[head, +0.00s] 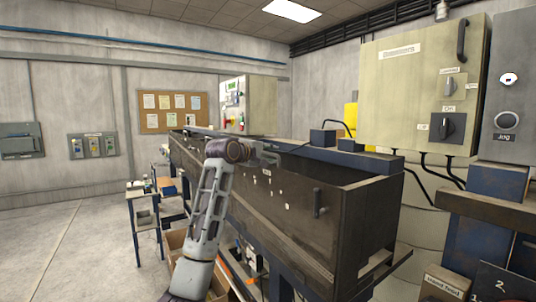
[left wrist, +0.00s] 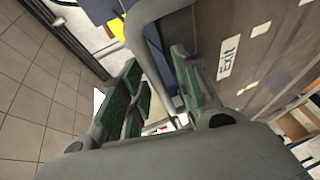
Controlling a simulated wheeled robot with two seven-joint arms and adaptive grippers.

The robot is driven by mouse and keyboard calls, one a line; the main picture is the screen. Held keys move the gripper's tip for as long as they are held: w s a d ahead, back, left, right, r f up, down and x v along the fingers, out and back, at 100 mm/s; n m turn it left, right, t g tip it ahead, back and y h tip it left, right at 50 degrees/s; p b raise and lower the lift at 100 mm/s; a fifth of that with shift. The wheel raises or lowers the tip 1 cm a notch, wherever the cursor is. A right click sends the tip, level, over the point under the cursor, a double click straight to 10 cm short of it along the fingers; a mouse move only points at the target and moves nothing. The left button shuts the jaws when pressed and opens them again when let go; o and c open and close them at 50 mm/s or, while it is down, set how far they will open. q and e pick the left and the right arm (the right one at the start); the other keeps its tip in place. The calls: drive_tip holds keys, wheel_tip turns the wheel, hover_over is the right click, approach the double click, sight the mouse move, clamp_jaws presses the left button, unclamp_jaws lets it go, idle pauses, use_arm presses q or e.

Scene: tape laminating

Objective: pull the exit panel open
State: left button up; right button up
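The exit panel (left wrist: 262,65) is a worn dark panel at the upper right of the left wrist view, with a white "Exit" label (left wrist: 229,57) on it. A thick grey bar handle (left wrist: 152,28) curves down between the fingers of my left gripper (left wrist: 160,98). The fingers have green pads and stand apart on either side of the bar, with some gap visible. In the head view my left gripper (head: 268,153) is at the upper edge of the long dark machine, small and partly hidden by my wrist. My right gripper is not in view.
The long dark machine (head: 335,225) has another handle (head: 320,200) on its near end. A beige control cabinet (head: 415,85) stands at the right. A small blue side table (head: 145,205) stands left of the machine. The floor at the left is clear.

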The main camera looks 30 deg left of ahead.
use_arm(q)
drive_tip(key=shift+c, duration=0.5)
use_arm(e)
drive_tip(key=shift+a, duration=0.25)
use_arm(q)
clamp_jaws()
drive_tip(key=shift+f, duration=0.1)
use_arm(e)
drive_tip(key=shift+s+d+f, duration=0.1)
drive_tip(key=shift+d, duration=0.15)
